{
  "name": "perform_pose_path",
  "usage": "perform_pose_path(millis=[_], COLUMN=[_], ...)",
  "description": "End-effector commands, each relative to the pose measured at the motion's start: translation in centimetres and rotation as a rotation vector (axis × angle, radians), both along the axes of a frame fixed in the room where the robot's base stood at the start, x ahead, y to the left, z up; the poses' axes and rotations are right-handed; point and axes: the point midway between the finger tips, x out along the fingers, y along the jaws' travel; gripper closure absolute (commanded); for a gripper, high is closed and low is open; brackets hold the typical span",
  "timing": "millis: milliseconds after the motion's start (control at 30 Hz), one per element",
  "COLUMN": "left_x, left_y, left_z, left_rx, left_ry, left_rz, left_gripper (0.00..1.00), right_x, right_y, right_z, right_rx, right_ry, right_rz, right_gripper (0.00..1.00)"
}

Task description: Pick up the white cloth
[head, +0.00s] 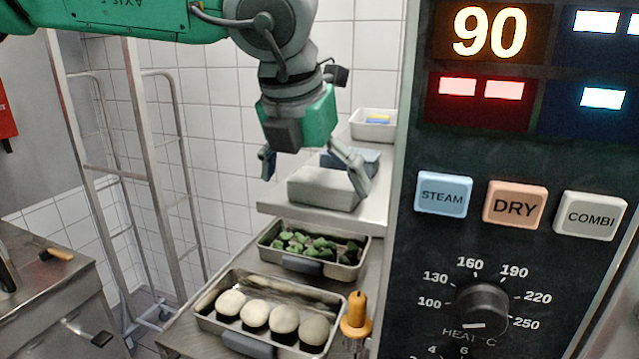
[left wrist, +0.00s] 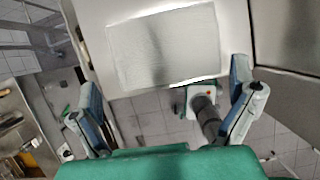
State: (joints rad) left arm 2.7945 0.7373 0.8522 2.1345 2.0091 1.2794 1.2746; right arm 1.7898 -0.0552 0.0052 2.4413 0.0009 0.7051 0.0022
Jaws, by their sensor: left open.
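The white cloth (head: 322,189) looks like a folded, pale grey-white block lying on a light shelf (head: 376,214). In the left wrist view the cloth (left wrist: 168,46) shows as a pale rectangle beyond the fingertips. My left gripper (head: 313,170) points down at the cloth with its fingers spread wide, one on each side in the picture. It is open and empty. In the left wrist view the gripper (left wrist: 166,92) shows both fingers apart with nothing between them. Whether the fingers touch the cloth cannot be told. My right gripper is not seen.
A blue-grey folded item (head: 352,158) lies behind the cloth, with a white bin (head: 376,125) farther back. Below are a tray of green vegetables (head: 356,259) and a tray of round buns (head: 206,318). An oven panel (head: 520,150) stands close on the right; a metal rack (head: 128,170) stands left.

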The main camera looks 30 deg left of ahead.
Motion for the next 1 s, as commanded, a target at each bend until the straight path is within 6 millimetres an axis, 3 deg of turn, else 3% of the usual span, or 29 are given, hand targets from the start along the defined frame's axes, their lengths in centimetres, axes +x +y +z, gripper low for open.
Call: perform_pose_path(millis=[333,367,467,833,1000], left_x=[0.3,0.3,0.3,0.5,0.5], left_y=[0.5,0.6,0.7,0.6,0.5], left_z=[-1.1,-1.1,-1.1,-1.1,1.1], left_rx=[-0.003,-0.003,-0.005,-0.002,-0.002], left_ry=[-0.001,-0.001,0.0,0.004,-0.001], left_rz=[0.0,0.0,0.0,0.002,0.002], left_gripper=[0.0,0.07,0.42,0.43,0.44], right_x=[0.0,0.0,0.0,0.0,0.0], right_y=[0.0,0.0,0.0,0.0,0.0], right_z=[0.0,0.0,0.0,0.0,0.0], right_rx=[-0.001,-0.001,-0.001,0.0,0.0], right_ry=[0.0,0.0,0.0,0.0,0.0], right_rz=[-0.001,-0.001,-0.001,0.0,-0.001], right_gripper=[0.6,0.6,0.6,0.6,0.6])
